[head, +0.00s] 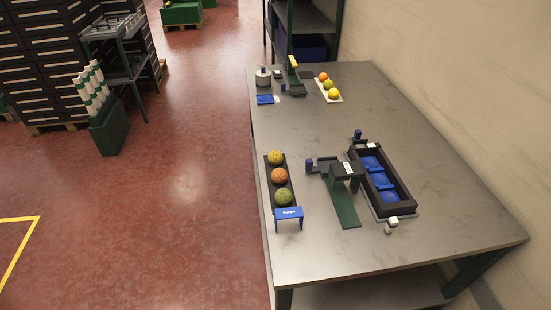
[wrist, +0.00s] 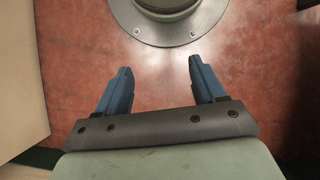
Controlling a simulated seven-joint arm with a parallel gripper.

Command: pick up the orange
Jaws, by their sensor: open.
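An orange (head: 279,175) sits in the middle of a dark tray (head: 267,191) near the left edge of the grey table, in the head view. A yellow fruit (head: 276,158) lies behind it and a green fruit (head: 284,197) in front of it, in the same row. My gripper (wrist: 160,72) shows only in the wrist view. Its two blue fingers are apart with nothing between them. It is over the red floor by a round grey base plate, and no fruit is in that view.
A blue sign (head: 289,213) stands at the tray's front end. To the right are a dark device with a green ramp (head: 345,208) and a black bin with blue compartments (head: 406,199). A white card (head: 324,93) with several fruits lies at the back.

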